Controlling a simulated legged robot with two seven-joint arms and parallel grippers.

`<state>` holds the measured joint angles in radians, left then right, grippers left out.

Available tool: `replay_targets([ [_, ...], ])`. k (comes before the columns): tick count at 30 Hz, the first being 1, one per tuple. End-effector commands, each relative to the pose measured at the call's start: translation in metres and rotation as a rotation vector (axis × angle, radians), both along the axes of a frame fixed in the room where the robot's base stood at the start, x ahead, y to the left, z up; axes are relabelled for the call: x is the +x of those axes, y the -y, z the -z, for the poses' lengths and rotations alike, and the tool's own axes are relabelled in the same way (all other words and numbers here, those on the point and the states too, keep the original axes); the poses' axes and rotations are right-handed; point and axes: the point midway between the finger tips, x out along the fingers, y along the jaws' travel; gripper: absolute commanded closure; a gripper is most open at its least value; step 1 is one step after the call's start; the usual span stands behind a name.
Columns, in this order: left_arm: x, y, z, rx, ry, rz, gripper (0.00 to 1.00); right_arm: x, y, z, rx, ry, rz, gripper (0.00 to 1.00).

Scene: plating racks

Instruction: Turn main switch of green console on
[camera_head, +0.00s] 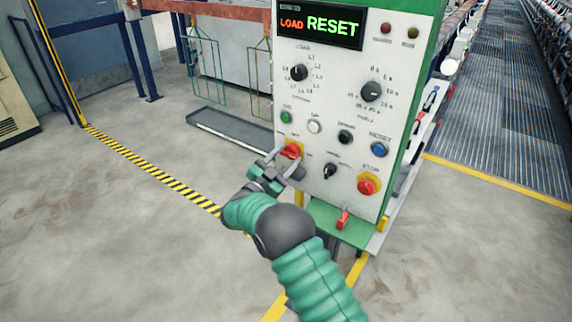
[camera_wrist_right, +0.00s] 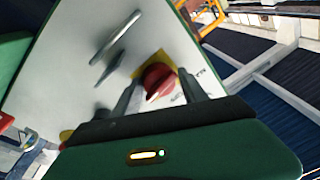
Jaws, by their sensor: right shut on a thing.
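The green console (camera_head: 415,75) stands at the centre right with a pale front panel of knobs and buttons and a lit display reading "LOAD RESET". The main switch (camera_head: 291,151), a red rotary knob on a yellow plate, is at the panel's lower left. My right gripper (camera_head: 281,163) is at the switch, with its fingers on either side of the red knob and shut on it. In the right wrist view the red knob (camera_wrist_right: 158,82) sits between the two fingers (camera_wrist_right: 160,95), its pale pointer line visible. My left gripper is not in view.
A red emergency stop button (camera_head: 367,185) and a black selector (camera_head: 330,171) are close to the right of the switch. A red lever (camera_head: 342,219) is on the console's lower ledge. Wire racks (camera_head: 205,70) hang behind left. The floor at left is clear.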

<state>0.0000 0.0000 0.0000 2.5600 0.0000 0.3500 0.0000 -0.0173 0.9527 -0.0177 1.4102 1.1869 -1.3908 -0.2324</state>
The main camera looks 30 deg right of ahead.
Motion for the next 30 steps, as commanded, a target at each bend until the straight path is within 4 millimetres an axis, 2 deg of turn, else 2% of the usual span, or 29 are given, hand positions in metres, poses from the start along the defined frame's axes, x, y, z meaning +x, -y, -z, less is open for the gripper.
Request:
replay_targets([
  [1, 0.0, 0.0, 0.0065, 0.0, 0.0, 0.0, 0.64, -0.0015, 0.0003, 0.0074, 0.014, 0.017, 0.004, 0.91],
  [5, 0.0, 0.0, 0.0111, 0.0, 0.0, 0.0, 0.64, -0.0014, 0.0002, 0.007, 0.036, 0.066, 0.004, 0.92],
  [11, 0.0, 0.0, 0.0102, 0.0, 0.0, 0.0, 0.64, -0.0018, 0.0007, 0.004, 0.04, 0.078, 0.006, 0.95],
  [30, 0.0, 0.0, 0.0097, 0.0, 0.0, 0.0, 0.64, -0.0025, 0.0027, -0.0015, 0.031, 0.085, 0.009, 0.95],
])
